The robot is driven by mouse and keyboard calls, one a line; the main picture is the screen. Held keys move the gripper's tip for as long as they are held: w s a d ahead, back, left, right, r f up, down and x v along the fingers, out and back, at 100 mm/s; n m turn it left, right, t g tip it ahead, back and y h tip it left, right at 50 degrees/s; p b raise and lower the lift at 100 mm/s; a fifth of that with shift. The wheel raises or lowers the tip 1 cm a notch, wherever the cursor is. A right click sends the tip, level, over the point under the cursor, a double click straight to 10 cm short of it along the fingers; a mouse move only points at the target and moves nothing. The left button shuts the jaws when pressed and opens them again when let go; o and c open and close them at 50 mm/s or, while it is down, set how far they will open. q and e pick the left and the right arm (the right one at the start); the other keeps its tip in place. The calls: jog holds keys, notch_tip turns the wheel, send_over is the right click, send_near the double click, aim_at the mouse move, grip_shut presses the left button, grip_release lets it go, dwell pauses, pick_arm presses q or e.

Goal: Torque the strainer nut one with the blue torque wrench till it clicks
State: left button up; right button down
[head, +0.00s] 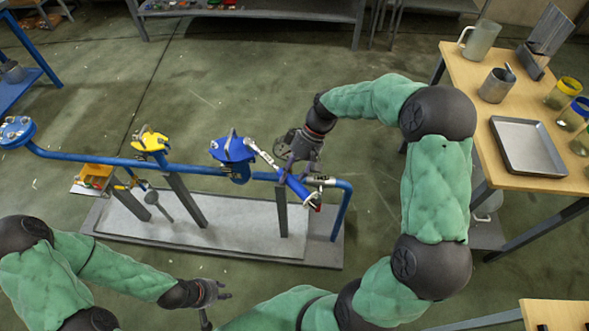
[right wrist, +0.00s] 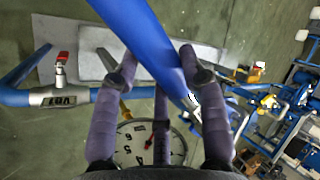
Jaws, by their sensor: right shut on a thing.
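The blue torque wrench (head: 297,187) lies slantwise over the right end of the blue pipe, with its silver shaft reaching up-left to the lid of the blue strainer (head: 234,150). Whether its head sits on a nut is too small to tell. My right gripper (head: 299,158) is shut on the wrench; in the right wrist view the blue handle (right wrist: 155,40) runs diagonally between the fingers (right wrist: 155,80). The strainer nuts are not clear one by one. My left gripper (head: 221,290) is open and empty, low in front of the grey base plate.
A valve (right wrist: 62,73) with a red handle and a dial gauge (right wrist: 150,145) are close to the right gripper. A yellow-topped fitting (head: 150,141) stands left on the pipe. A wooden table (head: 462,72) with a metal tray (head: 528,147) is at right.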

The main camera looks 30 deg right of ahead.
jog(key=shift+s+a+r+m+t, duration=0.15)
jog(key=shift+a+m+t, duration=0.2)
jog(key=shift+a, duration=0.3)
jog(key=a, duration=0.1)
jog(key=a+m, duration=0.1)
jog(key=a+m+t, duration=0.1)
jog(key=shift+s+a, duration=0.15)
jog(key=shift+s, duration=0.1)
dwell(0.3)
jog(key=shift+w+a+m+t+p, duration=0.1)
jog(key=shift+a+m+t+p, duration=0.1)
jog(key=shift+a+m+t, duration=0.4)
jog(key=shift+a+m+t+p, duration=0.2)
jog(key=shift+a+m, duration=0.35)
jog(key=shift+a, duration=0.5)
